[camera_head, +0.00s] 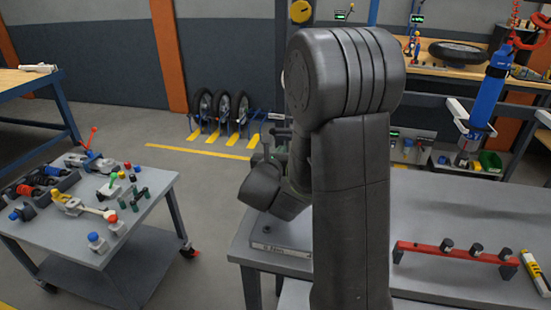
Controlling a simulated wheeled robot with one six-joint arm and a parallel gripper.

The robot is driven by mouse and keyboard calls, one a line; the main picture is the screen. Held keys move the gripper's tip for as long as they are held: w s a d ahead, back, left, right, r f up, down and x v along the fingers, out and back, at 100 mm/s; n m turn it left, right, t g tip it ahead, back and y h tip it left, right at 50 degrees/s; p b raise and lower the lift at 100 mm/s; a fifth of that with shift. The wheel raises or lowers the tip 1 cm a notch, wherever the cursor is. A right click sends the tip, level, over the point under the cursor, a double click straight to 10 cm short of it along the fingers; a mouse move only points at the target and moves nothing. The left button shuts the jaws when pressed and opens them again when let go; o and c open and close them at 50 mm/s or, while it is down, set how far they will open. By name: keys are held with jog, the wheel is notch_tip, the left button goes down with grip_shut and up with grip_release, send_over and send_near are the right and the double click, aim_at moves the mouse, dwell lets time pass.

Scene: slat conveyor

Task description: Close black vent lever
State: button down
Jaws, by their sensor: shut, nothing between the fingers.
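I cannot make out the black vent lever; my own dark arm covers the middle of the view. My gripper cannot be picked out, as the arm's end is hidden behind its own links. A flat grey base plate with a label (283,248) lies on the grey bench at the left of my arm, its right part hidden by the arm. Small dark parts (277,140) show just left of the arm above the wrist; I cannot tell what they are.
A red rail (430,252) with several short black knobs stands on the grey bench (480,210), right of my arm. A yellow-and-white item (536,272) lies at the right edge. A cart (150,210) with many small parts stands at left. Floor between is free.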

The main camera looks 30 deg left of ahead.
aim_at(278, 133)
jog(key=r, duration=0.2)
jog(key=s+r+p, duration=0.1)
jog(key=r, duration=0.1)
jog(key=shift+a, duration=0.1)
jog(key=shift+s, duration=0.1)
jog(key=shift+a+r+m+b, duration=0.15)
jog(key=shift+r+m+b, duration=0.75)
jog(key=shift+b, duration=0.85)
jog(key=shift+r, duration=0.1)
